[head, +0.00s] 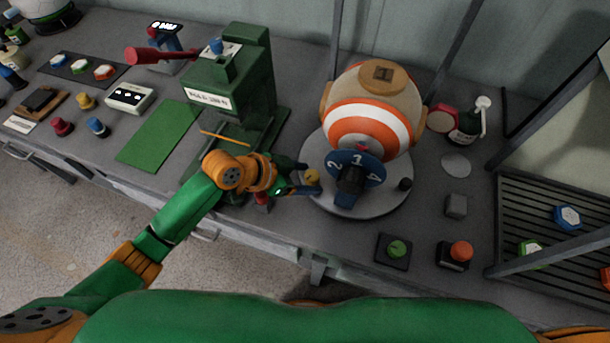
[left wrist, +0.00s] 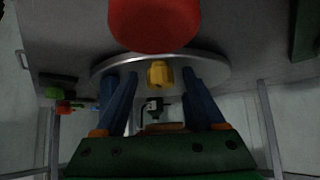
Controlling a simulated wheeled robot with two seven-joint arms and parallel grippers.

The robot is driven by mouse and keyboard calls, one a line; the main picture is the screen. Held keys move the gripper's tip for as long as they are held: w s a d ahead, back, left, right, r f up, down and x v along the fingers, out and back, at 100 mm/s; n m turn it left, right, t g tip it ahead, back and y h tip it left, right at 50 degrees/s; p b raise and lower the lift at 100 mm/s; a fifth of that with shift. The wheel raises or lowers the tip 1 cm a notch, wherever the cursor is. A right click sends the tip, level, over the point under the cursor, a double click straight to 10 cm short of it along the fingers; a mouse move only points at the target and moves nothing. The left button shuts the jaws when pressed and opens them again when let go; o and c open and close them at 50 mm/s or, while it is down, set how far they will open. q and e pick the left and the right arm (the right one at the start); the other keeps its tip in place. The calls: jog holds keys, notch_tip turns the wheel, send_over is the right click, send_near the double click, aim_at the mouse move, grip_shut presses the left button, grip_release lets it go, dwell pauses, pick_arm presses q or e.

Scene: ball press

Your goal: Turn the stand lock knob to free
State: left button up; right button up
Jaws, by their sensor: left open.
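The stand lock knob appears to be the small yellow knob (head: 312,176) at the left rim of the round grey stand (head: 390,203). An orange and white striped ball (head: 365,122) sits on this stand. My left gripper (head: 304,180) reaches it from the left with its jaws open. In the left wrist view the yellow knob (left wrist: 160,73) lies between the two blue fingers, with a visible gap on each side. Any marking for the knob's locked or free position is too small to read. My right gripper is not in view.
A dark blue numbered dial (head: 353,172) is on the front of the stand, close right of my gripper. A green press (head: 240,85) stands behind my left arm. A green button (head: 396,249) and an orange button (head: 461,251) are at the front right.

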pick_arm(q)
grip_shut()
jog(key=shift+r+p, duration=0.15)
jog(key=shift+p, duration=0.25)
jog(key=n+p, duration=0.1)
jog(key=n+t+y+p, duration=0.1)
jog(key=p, duration=0.1)
jog(key=n+t+p, duration=0.1)
jog(key=p, duration=0.1)
jog(key=shift+s+d+r, duration=0.15)
jog(key=shift+s+r, duration=0.05)
jog(key=shift+s, duration=0.05)
jog(key=shift+d+f+n+t+y+p, duration=0.15)
jog(key=shift+n+t+y+p, duration=0.25)
jog(key=shift+n+y+p, duration=0.5)
jog(key=shift+f+n+p, duration=0.1)
jog(key=shift+n+p, duration=0.4)
jog(key=shift+p, duration=0.05)
jog(key=shift+t, duration=0.3)
grip_release()
jog(key=shift+f, duration=0.1)
